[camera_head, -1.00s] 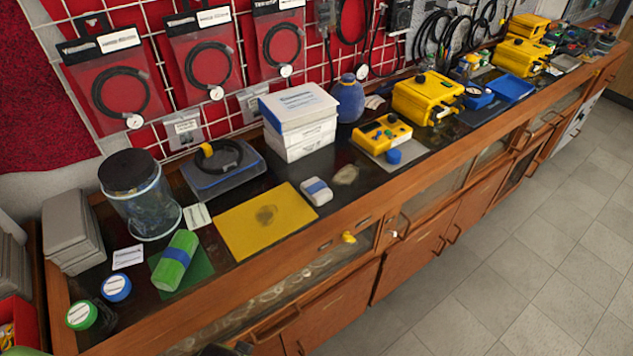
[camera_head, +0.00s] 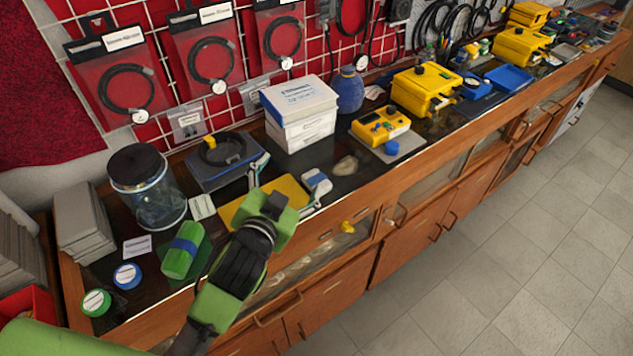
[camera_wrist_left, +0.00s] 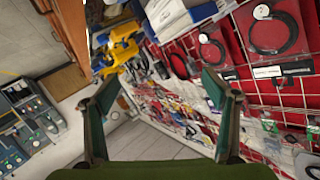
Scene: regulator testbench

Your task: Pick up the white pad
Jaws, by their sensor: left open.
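In the left wrist view the open fingers (camera_wrist_left: 160,105) are wide apart and empty, and I cannot make out the pad there. My right gripper is not in view.
A stack of white boxes (camera_head: 300,115) stands behind the pad. A yellow device (camera_head: 381,125) is to the right, a glass jar (camera_head: 150,190) and a green roll (camera_head: 182,250) to the left. The wooden front edge runs close below the pad.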

